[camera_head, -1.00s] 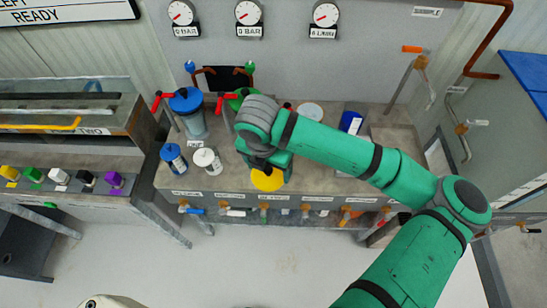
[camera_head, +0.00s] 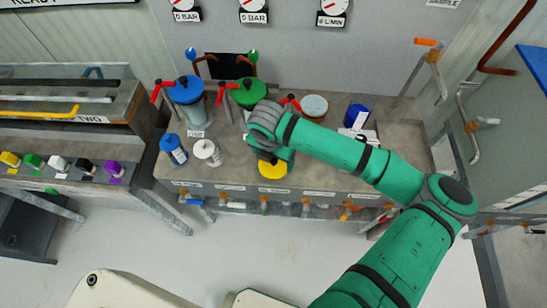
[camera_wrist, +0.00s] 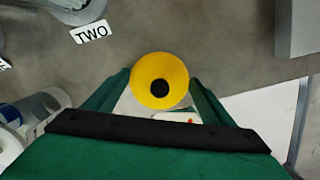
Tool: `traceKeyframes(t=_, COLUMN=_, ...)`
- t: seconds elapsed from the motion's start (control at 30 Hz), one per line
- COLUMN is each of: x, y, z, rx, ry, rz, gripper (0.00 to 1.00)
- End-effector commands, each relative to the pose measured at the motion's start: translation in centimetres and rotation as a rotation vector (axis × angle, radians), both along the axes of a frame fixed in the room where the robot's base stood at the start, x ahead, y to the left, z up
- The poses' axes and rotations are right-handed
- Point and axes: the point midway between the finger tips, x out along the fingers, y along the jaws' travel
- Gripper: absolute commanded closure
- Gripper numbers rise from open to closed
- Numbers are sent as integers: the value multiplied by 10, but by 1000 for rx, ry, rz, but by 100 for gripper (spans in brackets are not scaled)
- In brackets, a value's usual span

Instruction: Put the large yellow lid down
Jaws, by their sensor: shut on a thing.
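The large yellow lid (camera_head: 272,170) is a round disc, and in the wrist view (camera_wrist: 160,80) it shows a dark round spot near its middle. My gripper (camera_head: 271,160) is shut on it, with one green finger on each side of the lid in the wrist view (camera_wrist: 160,90). The lid is near the front edge of the grey bench (camera_head: 235,182). I cannot tell whether it touches the bench top. My wrist hides part of the bench behind the lid.
A blue-lidded container (camera_head: 188,92) and a green-lidded one (camera_head: 248,92) stand at the back. A blue-labelled bottle (camera_head: 173,149) and a white bottle (camera_head: 207,152) stand left of my gripper. A pale-topped round container (camera_head: 314,106) and a blue one (camera_head: 357,116) stand behind my arm.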

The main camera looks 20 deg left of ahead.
Motion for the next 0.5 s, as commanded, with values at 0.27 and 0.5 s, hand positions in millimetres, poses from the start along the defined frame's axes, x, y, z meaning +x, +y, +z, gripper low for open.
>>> traceKeyframes(t=0.27, x=1, y=-1, z=-2, rx=0, ry=-1, rz=-3, gripper=45)
traceKeyframes(t=0.5, x=0, y=0, z=-2, rx=0, ry=-1, rz=0, gripper=4)
